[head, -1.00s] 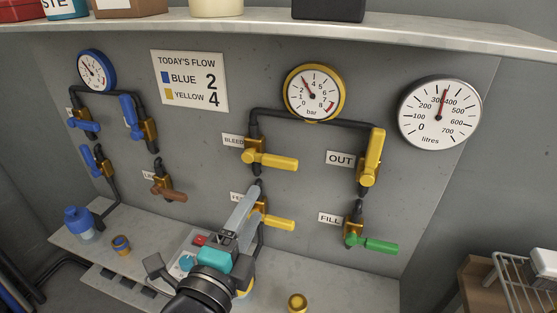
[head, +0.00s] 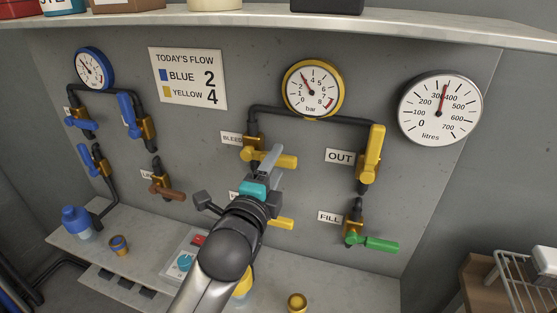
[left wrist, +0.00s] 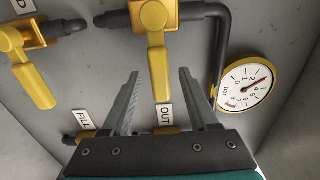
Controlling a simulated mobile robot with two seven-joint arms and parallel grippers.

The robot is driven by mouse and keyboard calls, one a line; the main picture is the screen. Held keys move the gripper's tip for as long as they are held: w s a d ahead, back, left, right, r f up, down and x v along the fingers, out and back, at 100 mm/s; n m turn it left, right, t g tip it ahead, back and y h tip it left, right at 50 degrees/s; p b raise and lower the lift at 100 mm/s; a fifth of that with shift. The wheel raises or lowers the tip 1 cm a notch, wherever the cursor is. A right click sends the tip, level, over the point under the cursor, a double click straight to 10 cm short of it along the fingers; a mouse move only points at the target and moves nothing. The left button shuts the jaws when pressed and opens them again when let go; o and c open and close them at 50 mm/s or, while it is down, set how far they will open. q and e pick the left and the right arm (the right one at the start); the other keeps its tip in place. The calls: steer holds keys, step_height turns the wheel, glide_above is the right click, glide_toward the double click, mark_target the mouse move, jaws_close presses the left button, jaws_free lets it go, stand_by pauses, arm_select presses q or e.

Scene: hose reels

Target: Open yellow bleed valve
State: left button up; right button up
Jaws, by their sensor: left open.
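The yellow bleed valve (head: 288,161) is on the wall panel below the yellow gauge, beside the BLEED label (head: 231,139). Its handle points right in the head view. My left gripper (head: 268,163) is in front of the valve and covers part of the handle. In the left wrist view, the bleed valve handle (left wrist: 160,72) reaches between the two spread fingers of my left gripper (left wrist: 158,76). A gap shows on both sides, so the fingers are not closed on it. My right gripper is not in view.
The yellow feed valve (head: 281,223) sits below, partly behind my left arm. The yellow OUT valve (head: 372,155) and green FILL valve (head: 378,243) are to the right. The yellow gauge (head: 314,88) is above. A shelf (head: 420,32) overhangs the panel.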

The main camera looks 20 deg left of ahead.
arm_select(q)
steer(key=shift+w, duration=1.2)
jaws_close()
stand_by(0.6)
